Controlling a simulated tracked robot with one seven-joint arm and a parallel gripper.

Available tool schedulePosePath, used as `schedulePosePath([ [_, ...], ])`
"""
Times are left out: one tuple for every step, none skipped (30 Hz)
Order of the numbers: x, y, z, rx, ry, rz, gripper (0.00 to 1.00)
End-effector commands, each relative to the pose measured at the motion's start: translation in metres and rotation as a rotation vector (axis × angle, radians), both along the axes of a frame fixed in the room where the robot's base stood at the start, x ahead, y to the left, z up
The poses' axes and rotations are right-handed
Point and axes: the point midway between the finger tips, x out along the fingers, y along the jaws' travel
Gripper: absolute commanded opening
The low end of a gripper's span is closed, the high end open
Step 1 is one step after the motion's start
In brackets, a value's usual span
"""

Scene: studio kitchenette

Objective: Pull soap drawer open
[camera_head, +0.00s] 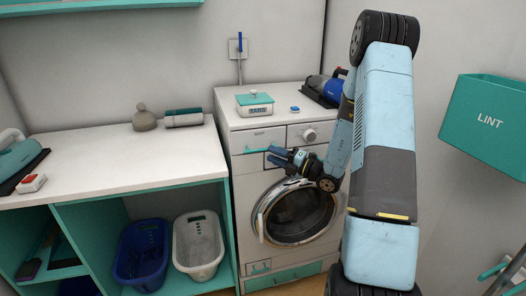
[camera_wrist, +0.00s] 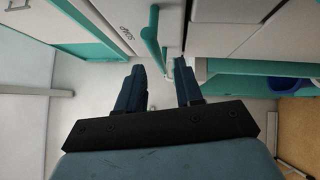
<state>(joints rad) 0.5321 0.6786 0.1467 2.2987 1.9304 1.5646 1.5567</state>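The soap drawer (camera_head: 257,137) is at the upper left of the white washing machine's front and looks flush with it. Its teal bar handle (camera_head: 256,150) runs along its lower part. In the wrist view the drawer front (camera_wrist: 115,22) carries a "SOAP" label, and the teal handle (camera_wrist: 151,42) points down the picture. My gripper (camera_head: 276,157) is at the handle's right end. In the wrist view its two blue fingers (camera_wrist: 160,70) are apart, with the handle's near end showing between their tips. I cannot tell whether either finger touches it.
The washing machine's round door (camera_head: 297,213) is below my gripper, and a knob (camera_head: 310,134) is to the right of the drawer. A teal-lidded tabs box (camera_head: 254,103) stands on top. A white counter (camera_head: 110,158) is at left, with blue (camera_head: 142,254) and white (camera_head: 198,245) baskets below.

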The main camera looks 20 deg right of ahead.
Motion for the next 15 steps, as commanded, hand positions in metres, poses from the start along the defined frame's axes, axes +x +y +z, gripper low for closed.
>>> schedulePosePath([
  [0.006,0.008,0.001,-0.001,-0.001,0.004,0.36],
  [0.009,0.011,0.002,0.0,-0.002,0.004,0.36],
  [0.014,0.015,0.003,0.0,-0.002,0.003,0.36],
  [0.017,0.019,0.004,0.001,-0.001,0.003,0.36],
  [0.019,0.022,0.004,0.0,-0.001,0.004,0.36],
  [0.023,0.025,0.005,0.0,-0.001,0.003,0.36],
  [0.026,0.027,0.005,-0.001,-0.001,0.002,0.36],
  [0.028,0.029,0.006,0.0,0.0,0.002,0.36],
  [0.03,0.032,0.006,-0.001,0.0,0.003,0.36],
  [0.032,0.033,0.006,-0.001,0.0,0.003,0.36],
  [0.033,0.035,0.007,0.0,0.0,0.002,0.36],
  [0.034,0.036,0.007,0.0,0.0,0.002,0.36],
  [0.035,0.037,0.007,0.0,0.0,0.001,0.36],
  [0.036,0.037,0.007,0.0,0.0,0.001,0.36],
  [0.036,0.038,0.007,0.0,0.0,0.001,0.36],
])
